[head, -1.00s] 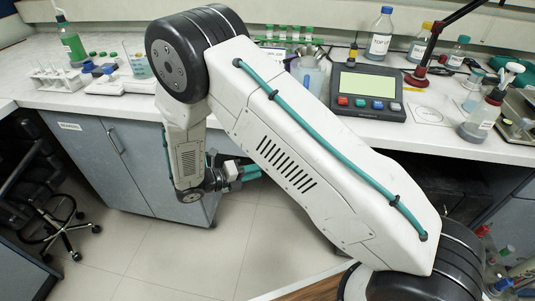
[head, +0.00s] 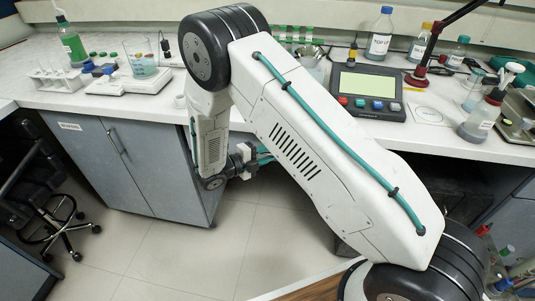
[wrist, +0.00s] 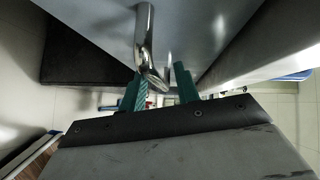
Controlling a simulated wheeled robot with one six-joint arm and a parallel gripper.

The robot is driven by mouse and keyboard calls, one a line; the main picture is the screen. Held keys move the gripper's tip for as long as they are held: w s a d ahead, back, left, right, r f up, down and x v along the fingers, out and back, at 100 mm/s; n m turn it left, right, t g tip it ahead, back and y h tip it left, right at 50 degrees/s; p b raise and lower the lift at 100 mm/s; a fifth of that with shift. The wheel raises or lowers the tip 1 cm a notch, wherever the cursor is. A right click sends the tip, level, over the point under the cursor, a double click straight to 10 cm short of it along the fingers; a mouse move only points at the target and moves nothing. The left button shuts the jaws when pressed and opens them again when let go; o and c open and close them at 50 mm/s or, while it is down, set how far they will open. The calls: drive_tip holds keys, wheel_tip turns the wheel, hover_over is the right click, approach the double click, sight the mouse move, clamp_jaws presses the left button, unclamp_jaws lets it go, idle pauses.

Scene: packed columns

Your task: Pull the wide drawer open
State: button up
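In the wrist view, a shiny metal bar handle (wrist: 145,38) stands out from a smooth grey front (wrist: 190,25), which seems to be the drawer's. The handle's near end reaches down to the gap between the two teal fingers of my gripper (wrist: 161,88). The fingers are apart, one on each side of the handle's end; I cannot tell whether either touches it. In the head view my gripper (head: 264,155) is below the bench edge, right of the grey cabinet, and partly hidden. My arm hides the drawer front there.
A grey cabinet (head: 150,170) with an upright handle stands left of my gripper. The white bench top (head: 150,107) above carries bottles, a beaker (head: 143,60) and a device with a screen (head: 368,92). The tiled floor (head: 190,255) in front is clear. A stool (head: 55,225) stands at left.

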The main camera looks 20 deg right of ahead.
drive_tip(key=shift+d, duration=0.2)
clamp_jaws()
